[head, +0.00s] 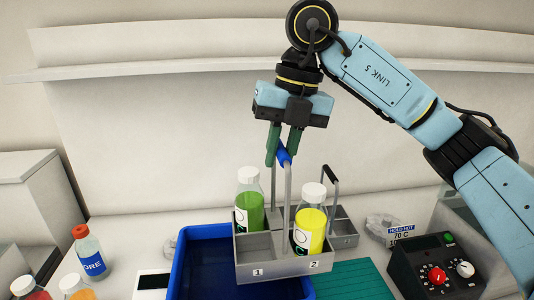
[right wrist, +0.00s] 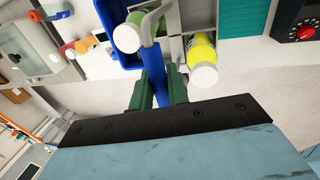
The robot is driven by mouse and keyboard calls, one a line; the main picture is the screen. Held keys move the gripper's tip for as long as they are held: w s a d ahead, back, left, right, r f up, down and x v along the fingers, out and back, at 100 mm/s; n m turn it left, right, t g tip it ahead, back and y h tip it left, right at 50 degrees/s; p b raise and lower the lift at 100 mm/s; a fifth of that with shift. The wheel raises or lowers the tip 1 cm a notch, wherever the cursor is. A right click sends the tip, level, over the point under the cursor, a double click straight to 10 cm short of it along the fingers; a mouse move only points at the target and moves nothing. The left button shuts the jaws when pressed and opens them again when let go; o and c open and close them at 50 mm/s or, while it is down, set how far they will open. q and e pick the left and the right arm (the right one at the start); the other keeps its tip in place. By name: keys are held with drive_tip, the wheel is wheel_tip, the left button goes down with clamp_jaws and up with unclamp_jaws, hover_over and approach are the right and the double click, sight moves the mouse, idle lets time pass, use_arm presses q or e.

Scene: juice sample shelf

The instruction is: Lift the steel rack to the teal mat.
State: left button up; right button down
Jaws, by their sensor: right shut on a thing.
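The rack hangs slightly tilted, apparently raised, between the blue tray and the teal mat (head: 352,281). It hides part of the mat. The mat also shows in the right wrist view (right wrist: 257,28). My left gripper is not in view.
A blue tray (head: 190,275) lies at the left of the rack. A second grey rack with a black handle (head: 329,175) stands behind. A control box (head: 437,268) with knobs is right of the mat. An orange-capped bottle (head: 89,254) stands at the left.

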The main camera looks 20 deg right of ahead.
drive_tip(key=shift+s+d+r+b, duration=0.15)
drive_tip(key=shift+s+d, duration=0.25)
drive_tip(key=shift+d, duration=0.85)
drive_tip(key=shift+s+d+f+b, duration=0.15)
drive_tip(key=shift+s+d, duration=0.25)
drive_tip(key=shift+d, duration=0.8)
drive_tip(key=shift+r, duration=0.1)
